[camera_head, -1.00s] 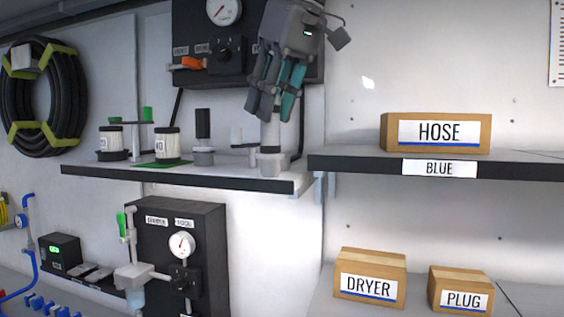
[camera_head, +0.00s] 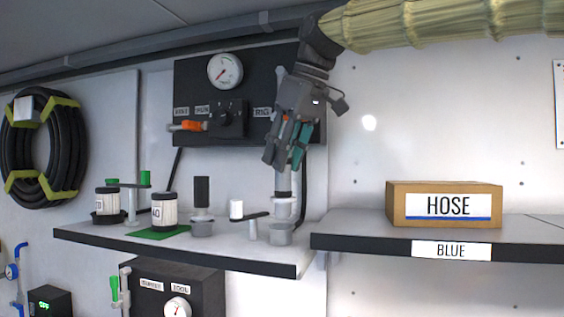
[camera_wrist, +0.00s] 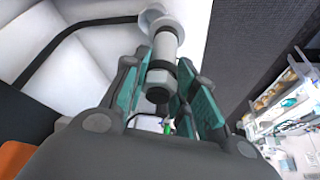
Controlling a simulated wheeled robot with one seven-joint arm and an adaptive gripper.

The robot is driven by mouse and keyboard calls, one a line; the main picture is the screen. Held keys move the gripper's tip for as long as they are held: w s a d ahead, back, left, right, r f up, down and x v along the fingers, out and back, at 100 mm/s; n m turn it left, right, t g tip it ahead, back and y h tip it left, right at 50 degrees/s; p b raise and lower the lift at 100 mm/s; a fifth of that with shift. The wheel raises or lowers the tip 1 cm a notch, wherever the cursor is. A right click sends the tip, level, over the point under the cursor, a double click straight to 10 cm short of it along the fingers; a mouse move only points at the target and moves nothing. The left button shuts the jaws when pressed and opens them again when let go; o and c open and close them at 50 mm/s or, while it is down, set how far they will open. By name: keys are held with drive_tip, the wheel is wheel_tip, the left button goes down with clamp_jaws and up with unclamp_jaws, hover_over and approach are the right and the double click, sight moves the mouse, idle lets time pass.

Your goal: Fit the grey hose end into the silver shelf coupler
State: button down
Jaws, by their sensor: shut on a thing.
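My gripper (camera_head: 287,160) is shut on the grey hose end (camera_head: 283,183), a pale grey tube held upright between its teal pads. The cup's inside is hidden.
A black-topped fitting (camera_head: 202,205) and jars (camera_head: 164,211) stand further left on the shelf (camera_head: 170,248). A black gauge panel (camera_head: 225,75) is behind my gripper. A HOSE box (camera_head: 443,206) is on the right shelf.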

drive_tip(key=shift+w+a+f+p, duration=0.15)
drive_tip(key=shift+w+f+p, duration=1.5)
drive_tip(key=shift+f, duration=0.3)
drive_tip(key=c, duration=1.1)
unclamp_jaws()
drive_tip(key=shift+w, duration=0.1)
drive_tip(key=shift+c, duration=0.2)
drive_tip(key=b+v, duration=0.4)
drive_tip(key=v, duration=0.8)
drive_tip(key=shift+b, duration=0.4)
